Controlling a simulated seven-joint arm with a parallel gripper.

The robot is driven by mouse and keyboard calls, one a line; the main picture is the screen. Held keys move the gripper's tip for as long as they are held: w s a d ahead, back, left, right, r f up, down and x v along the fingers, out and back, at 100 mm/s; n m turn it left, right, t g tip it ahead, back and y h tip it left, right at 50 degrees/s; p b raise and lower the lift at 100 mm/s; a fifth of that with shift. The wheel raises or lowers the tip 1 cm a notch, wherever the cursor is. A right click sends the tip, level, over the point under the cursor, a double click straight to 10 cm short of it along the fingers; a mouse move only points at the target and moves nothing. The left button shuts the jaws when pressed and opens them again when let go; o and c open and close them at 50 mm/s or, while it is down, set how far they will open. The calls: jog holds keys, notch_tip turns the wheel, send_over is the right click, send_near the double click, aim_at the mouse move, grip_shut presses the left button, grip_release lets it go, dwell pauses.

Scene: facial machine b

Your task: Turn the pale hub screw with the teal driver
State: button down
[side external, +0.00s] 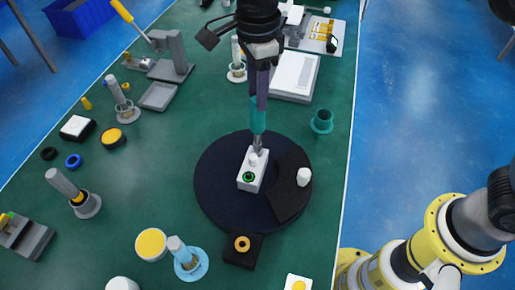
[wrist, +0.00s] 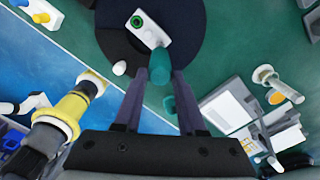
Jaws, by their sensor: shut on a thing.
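My gripper (side external: 261,98) is shut on the teal driver (side external: 257,118), above the dark round platform (side external: 213,181). The driver points down, and its metal shaft (side external: 257,143) reaches the pale hub screw (side external: 258,156) at the far end of the white block (side external: 247,181). The tip seems to meet the screw, but the exact contact is too small to tell. In the wrist view the teal handle (wrist: 160,66) shows between the fingertips (wrist: 160,75), in front of the white block (wrist: 143,24). A green-ringed dark hole (side external: 249,177) is at the block's near end.
A teal cup (side external: 321,122) stands right of the platform. A black arm-shaped piece (side external: 289,192) and a white cap (side external: 304,176) lie at the platform's right. A black block with an orange ring (side external: 242,244) is in front. Several stands and pots crowd the left.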

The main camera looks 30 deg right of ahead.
jog(key=n, duration=0.3)
jog(key=shift+n, duration=0.4)
jog(key=n, duration=0.4)
jog(key=shift+f, duration=0.1)
jog(key=shift+f, duration=0.6)
jog(key=m, duration=0.5)
jog(key=shift+r, duration=0.1)
